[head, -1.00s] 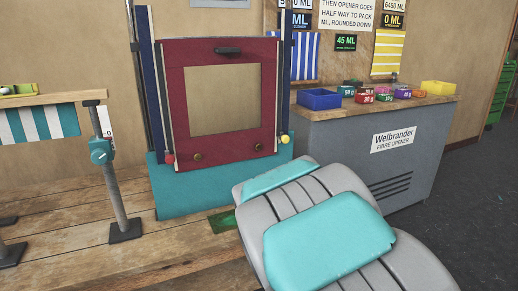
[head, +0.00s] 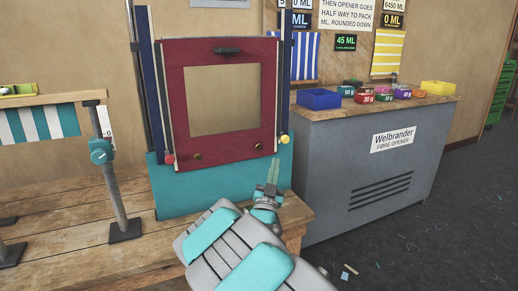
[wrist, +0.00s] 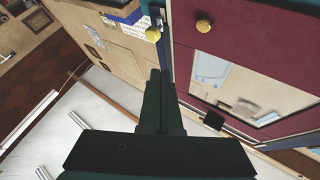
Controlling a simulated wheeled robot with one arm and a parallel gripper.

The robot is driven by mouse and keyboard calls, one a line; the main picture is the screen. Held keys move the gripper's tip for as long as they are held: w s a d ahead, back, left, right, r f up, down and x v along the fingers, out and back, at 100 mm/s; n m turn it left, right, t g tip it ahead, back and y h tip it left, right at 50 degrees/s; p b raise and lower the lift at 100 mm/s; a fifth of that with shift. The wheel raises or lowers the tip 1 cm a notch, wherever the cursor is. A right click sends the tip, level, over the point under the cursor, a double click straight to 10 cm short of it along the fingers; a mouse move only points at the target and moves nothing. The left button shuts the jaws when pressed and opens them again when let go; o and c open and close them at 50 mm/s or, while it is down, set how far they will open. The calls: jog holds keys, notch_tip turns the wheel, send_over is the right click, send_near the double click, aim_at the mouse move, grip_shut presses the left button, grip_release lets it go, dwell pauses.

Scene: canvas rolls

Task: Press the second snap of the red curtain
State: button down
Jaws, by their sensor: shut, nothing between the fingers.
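The red curtain (head: 228,55) hangs upright on the teal-based frame, with a tan window panel in its middle. Two brass snaps show along its lower edge, a left snap (head: 197,156) and a right snap (head: 258,147). My gripper (head: 273,168) is shut and empty, below and a little right of the right snap, apart from it in the picture. In the wrist view, the curtain (wrist: 265,45) fills the upper right and one brass snap (wrist: 204,26) shows above and right of my gripper tips (wrist: 160,73). The other snap is outside that view.
A yellow knob (head: 285,139) sits at the frame's lower right and also shows in the wrist view (wrist: 153,34). A red knob (head: 169,159) is at the lower left. A grey cabinet (head: 375,165) with small bins stands to the right.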

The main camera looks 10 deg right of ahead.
aim_at(258, 147)
jog(key=shift+r, duration=0.1)
dwell(0.3)
jog(key=shift+w+a+p, duration=0.4)
jog(key=shift+w+p, duration=0.3)
jog(key=shift+w, duration=0.7)
jog(key=shift+w+a+p, duration=0.45)
jog(key=shift+w+p, duration=0.3)
jog(key=shift+w, duration=0.65)
jog(key=shift+w+a+p, duration=0.4)
jog(key=shift+w+p, duration=0.3)
jog(key=shift+w, duration=0.7)
jog(key=shift+w+a, duration=0.15)
jog(key=shift+w, duration=0.25)
jog(key=shift+w+a+b, duration=0.1)
jog(key=shift+w+b, duration=0.25)
jog(key=shift+w, duration=0.1)
jog(key=shift+s, duration=0.1)
